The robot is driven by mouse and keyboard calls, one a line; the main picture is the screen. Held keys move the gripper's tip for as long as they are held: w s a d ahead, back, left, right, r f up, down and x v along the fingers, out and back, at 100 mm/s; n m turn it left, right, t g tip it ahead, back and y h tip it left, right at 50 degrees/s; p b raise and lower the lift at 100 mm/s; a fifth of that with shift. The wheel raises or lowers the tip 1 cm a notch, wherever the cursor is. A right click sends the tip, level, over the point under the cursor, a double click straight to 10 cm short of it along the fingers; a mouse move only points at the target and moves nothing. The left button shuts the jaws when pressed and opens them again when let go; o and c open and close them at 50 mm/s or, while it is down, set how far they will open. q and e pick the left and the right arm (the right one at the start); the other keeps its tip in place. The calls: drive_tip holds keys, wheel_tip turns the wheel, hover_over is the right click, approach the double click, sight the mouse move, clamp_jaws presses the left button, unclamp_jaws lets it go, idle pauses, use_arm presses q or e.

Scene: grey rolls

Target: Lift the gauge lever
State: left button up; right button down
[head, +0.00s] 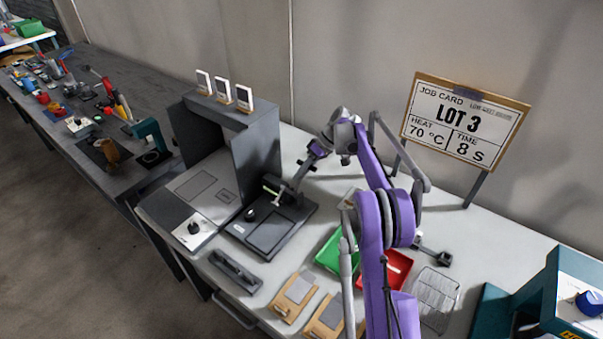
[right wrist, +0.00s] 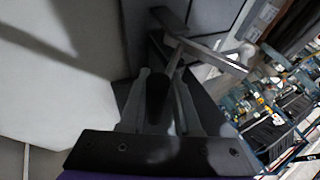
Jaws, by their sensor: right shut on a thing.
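The gauge (head: 270,232) is a dark grey unit with a flat plate and a black knob, standing on the pale bench beside the grey booth. My right gripper (head: 285,194) reaches down to the back of the gauge and is shut on its lever. In the right wrist view a dark rounded lever handle (right wrist: 157,98) lies between the fingers of the right gripper (right wrist: 162,85). The lever shows poorly in the head view, where the gripper covers it. My left gripper is in neither view.
The grey booth (head: 259,150) rises close to the left of the gripper. A green tray (head: 331,250), a red tray (head: 396,268) and a wire rack (head: 437,296) lie to the right. A job card board (head: 463,122) stands behind. A dark bar (head: 235,270) lies in front.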

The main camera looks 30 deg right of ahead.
drive_tip(key=shift+s+d+f, duration=0.15)
drive_tip(key=shift+d+f, duration=0.1)
drive_tip(key=shift+f, duration=0.1)
drive_tip(key=c, duration=1.1)
unclamp_jaws()
drive_tip(key=o, duration=0.3)
drive_tip(key=shift+d, duration=0.1)
drive_tip(key=shift+o, duration=0.2)
drive_tip(key=shift+r, duration=0.2)
drive_tip(key=v, duration=1)
drive_tip(key=shift+r+p, duration=0.35)
drive_tip(key=shift+p, duration=0.1)
